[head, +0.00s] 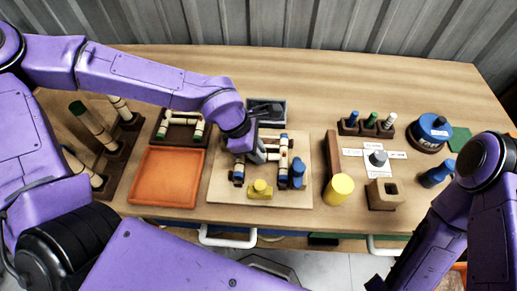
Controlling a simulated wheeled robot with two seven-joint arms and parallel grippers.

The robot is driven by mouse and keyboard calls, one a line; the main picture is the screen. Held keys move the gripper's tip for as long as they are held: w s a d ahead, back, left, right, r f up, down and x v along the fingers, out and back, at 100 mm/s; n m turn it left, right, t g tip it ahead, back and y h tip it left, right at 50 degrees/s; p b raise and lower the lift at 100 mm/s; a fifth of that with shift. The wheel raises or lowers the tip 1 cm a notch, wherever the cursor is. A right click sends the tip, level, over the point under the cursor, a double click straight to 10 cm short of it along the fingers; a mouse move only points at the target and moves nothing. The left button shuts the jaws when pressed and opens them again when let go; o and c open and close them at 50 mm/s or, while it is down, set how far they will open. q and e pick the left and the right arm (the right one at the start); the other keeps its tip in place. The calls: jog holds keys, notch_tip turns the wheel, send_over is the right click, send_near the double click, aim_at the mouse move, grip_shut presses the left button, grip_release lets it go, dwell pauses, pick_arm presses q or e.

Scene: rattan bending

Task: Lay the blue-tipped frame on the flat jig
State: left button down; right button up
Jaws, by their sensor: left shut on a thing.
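The blue-tipped frame, pale rattan rods with dark joints and blue ends (283,161), is over the flat jig, a light wooden board (222,186) with a yellow block and knob (260,189) and a blue peg piece (298,173). My left gripper (258,157) is shut on the frame's crossbar, between its two legs. My left wrist hides part of the crossbar. I cannot tell whether the frame touches the board. My right forearm comes down at the lower right, and its gripper is out of view.
An orange tray (168,177) lies left of the jig, with a green-tipped frame on a dark holder (182,129) behind it. A grey tray (279,106) is behind the jig. A yellow cylinder (338,188) and a wooden block with a hole (384,194) stand to the right.

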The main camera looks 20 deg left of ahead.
pick_arm(q)
jog(key=shift+f, duration=0.15)
dwell(0.3)
jog(key=c, duration=0.9)
grip_release()
jog(key=shift+c, duration=0.2)
notch_tip(320, 180, up, 9)
jog(key=p, duration=1)
jog(key=shift+p, duration=0.35)
